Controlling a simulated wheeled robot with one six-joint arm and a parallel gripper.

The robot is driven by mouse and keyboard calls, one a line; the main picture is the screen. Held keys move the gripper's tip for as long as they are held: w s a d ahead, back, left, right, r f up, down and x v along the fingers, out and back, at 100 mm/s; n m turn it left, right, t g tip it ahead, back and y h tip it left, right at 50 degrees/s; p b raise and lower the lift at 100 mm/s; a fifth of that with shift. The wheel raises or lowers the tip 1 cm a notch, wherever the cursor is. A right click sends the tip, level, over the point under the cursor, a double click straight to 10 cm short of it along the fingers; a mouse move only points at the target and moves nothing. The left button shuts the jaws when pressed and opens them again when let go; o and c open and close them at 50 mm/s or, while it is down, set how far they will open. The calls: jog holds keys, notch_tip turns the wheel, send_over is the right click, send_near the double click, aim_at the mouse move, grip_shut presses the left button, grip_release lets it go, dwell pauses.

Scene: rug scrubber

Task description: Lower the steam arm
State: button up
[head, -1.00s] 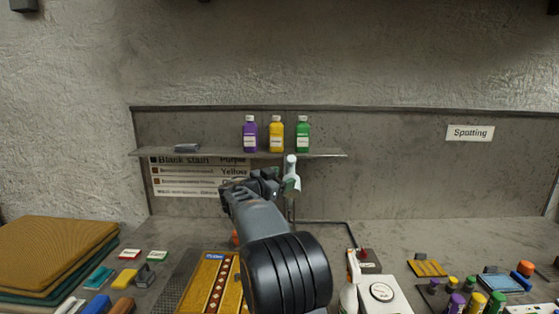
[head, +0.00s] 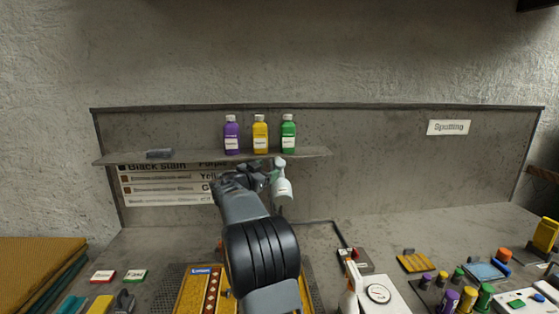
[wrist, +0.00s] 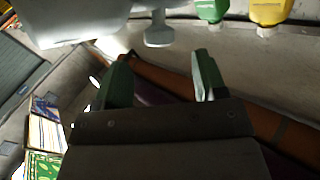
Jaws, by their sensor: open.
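The white steam arm head (head: 281,185) hangs below the shelf, in front of the back panel, just right of my gripper. My gripper (head: 248,175) is raised at the end of my arm, below the bottles. In the wrist view my gripper (wrist: 162,72) has its two green-padded fingers apart with nothing between them. A pale rounded part with a small knob (wrist: 158,32), likely the steam arm head, lies just beyond the fingertips. Whether a finger touches it I cannot tell. The lower part of the steam arm is hidden by my arm.
Purple (head: 231,136), yellow (head: 260,136) and green (head: 288,136) bottles stand on the shelf (head: 315,153) above. A patterned rug (head: 193,292) lies below, partly behind my arm. A spray bottle (head: 350,285) and a white device (head: 385,296) stand to the right.

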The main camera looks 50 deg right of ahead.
aim_at(277, 166)
jog(key=d+p, duration=0.1)
jog(key=d, duration=0.1)
jog(key=d+p, duration=0.1)
jog(key=d, duration=0.2)
jog(key=d+p, duration=0.1)
jog(key=d, duration=0.1)
jog(key=shift+w+d, duration=0.25)
jog(key=shift+w, duration=0.15)
jog(key=shift+f, duration=0.1)
grip_shut()
